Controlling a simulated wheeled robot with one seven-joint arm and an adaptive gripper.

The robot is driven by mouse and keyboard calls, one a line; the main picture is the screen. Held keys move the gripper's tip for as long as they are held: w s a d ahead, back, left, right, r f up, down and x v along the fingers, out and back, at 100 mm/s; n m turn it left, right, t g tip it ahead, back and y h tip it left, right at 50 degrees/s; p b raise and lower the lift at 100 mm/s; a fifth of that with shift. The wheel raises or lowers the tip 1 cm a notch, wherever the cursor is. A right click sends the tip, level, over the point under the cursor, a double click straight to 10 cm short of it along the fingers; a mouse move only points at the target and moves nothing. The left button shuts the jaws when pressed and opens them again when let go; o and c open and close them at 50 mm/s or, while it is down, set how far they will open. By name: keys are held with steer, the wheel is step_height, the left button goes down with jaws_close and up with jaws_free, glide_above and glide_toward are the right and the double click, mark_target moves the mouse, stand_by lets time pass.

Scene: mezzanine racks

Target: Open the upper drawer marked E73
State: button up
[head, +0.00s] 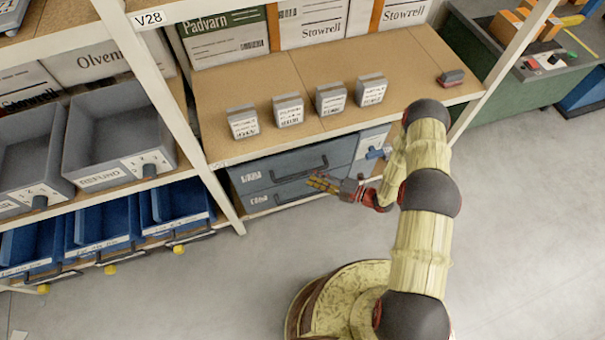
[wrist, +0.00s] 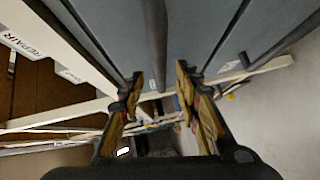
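Two blue-grey drawers sit one above the other under the wooden shelf. The upper drawer (head: 281,167) and the lower drawer (head: 275,197) both look closed. Their white labels are too blurred to read. The upper drawer's dark bar handle (head: 300,173) shows in the head view. In the wrist view a dark bar handle (wrist: 155,45) runs between my gripper's fingers, with a gap on each side. My gripper (head: 317,183) is open in front of the drawer fronts, near the upper handle's right end. Its two yellowish fingers (wrist: 159,92) are apart in the wrist view.
Several small grey labelled boxes (head: 288,110) and a dark red-and-grey object (head: 451,78) stand on the shelf (head: 245,85) above. A blue object (head: 376,153) is right of the drawers. Grey and blue bins (head: 118,142) fill the left rack. Floor (head: 200,290) in front is clear.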

mark_target(302, 174)
steer(key=shift+b+x, duration=0.45)
steer(key=shift+x, duration=2.3)
steer(key=shift+c, duration=1.4)
jaws_close()
